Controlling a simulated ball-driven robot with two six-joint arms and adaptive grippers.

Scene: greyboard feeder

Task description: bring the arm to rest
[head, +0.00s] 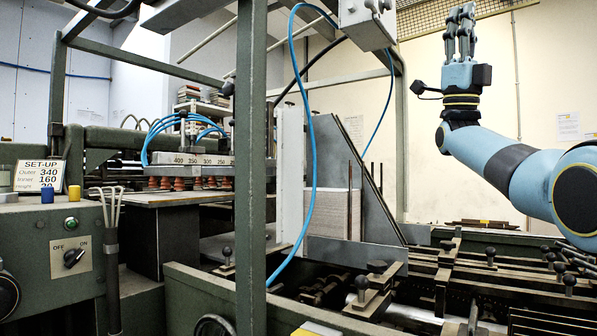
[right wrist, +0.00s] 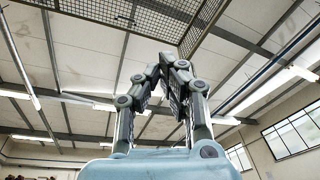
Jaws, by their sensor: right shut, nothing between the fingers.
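My right arm comes in from the right edge of the head view, and its forearm is raised at the upper right. My right gripper (head: 460,14) points straight up, well above the machine and in front of the pale wall. Its fingers are together and empty. In the right wrist view the same gripper (right wrist: 172,60) is seen against the ceiling, its fingertips close together with nothing between them. My left gripper is not in either view.
The green feeder machine fills the left and middle. A post (head: 252,170) stands upright in front. A blue hose (head: 313,150) hangs near a grey board stack (head: 328,205). A set-up sign (head: 39,176) and switch panel (head: 71,257) are at left. Rails (head: 480,275) lie below my arm.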

